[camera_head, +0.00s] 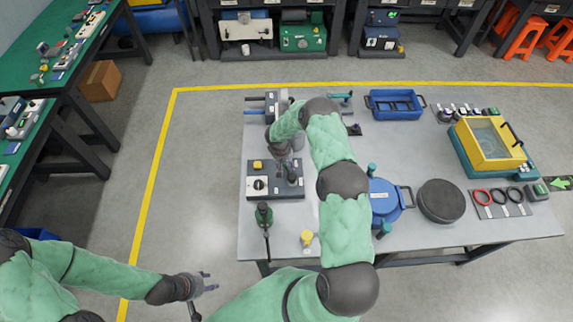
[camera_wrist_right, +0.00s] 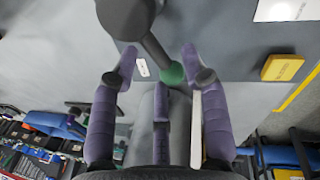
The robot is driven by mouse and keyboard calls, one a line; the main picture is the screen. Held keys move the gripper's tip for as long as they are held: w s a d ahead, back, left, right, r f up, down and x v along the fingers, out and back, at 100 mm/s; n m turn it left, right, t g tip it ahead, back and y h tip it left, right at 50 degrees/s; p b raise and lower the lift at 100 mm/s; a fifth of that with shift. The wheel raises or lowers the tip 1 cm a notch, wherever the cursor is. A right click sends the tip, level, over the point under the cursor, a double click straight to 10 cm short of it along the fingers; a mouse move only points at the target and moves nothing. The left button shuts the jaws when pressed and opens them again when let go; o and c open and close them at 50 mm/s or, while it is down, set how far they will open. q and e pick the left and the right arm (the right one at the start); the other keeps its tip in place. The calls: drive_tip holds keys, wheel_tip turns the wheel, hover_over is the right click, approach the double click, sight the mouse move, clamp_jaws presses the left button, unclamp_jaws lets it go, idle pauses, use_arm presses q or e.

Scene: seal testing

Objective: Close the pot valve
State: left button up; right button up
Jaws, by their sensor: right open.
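A dark valve-like fitting (camera_wrist_right: 125,18) has a dark lever arm (camera_wrist_right: 155,48) with a green end (camera_wrist_right: 172,73). It stands on a dark panel that also carries a white plate and a yellow block. My right gripper (camera_head: 287,167) is over the right part of this panel. In the right wrist view my right gripper (camera_wrist_right: 160,62) is open, with the green end between its spread fingers; I cannot tell whether they touch. A blue pot (camera_head: 383,203) stands to the right, partly hidden by my right arm. My left gripper (camera_head: 208,282) is open and empty, off the table's left side.
The panel (camera_head: 290,193) has a yellow block (camera_head: 257,165) on its left. A dark round disc (camera_head: 441,200) and a yellow box (camera_head: 490,143) are at right.

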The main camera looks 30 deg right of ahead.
clamp_jaws()
drive_tip(key=m+b, duration=0.1)
drive_tip(key=b, duration=0.1)
drive_tip(key=d+m+b, duration=0.1)
drive_tip(key=b, duration=0.1)
drive_tip(key=m+b, duration=0.1)
drive_tip(key=b, duration=0.1)
drive_tip(key=shift+s+d+f+m+g, duration=0.25)
drive_tip(key=shift+s+f+m+g, duration=0.05)
drive_tip(key=shift+s, duration=0.05)
drive_tip(key=shift+s+d+r+m+b, duration=0.1)
drive_tip(key=shift+s+d+m+b, duration=0.1)
drive_tip(key=shift+m+b, duration=0.4)
unclamp_jaws()
drive_tip(key=shift+r, duration=0.15)
drive_tip(key=shift+w+r, duration=0.1)
drive_tip(key=shift+w, duration=0.05)
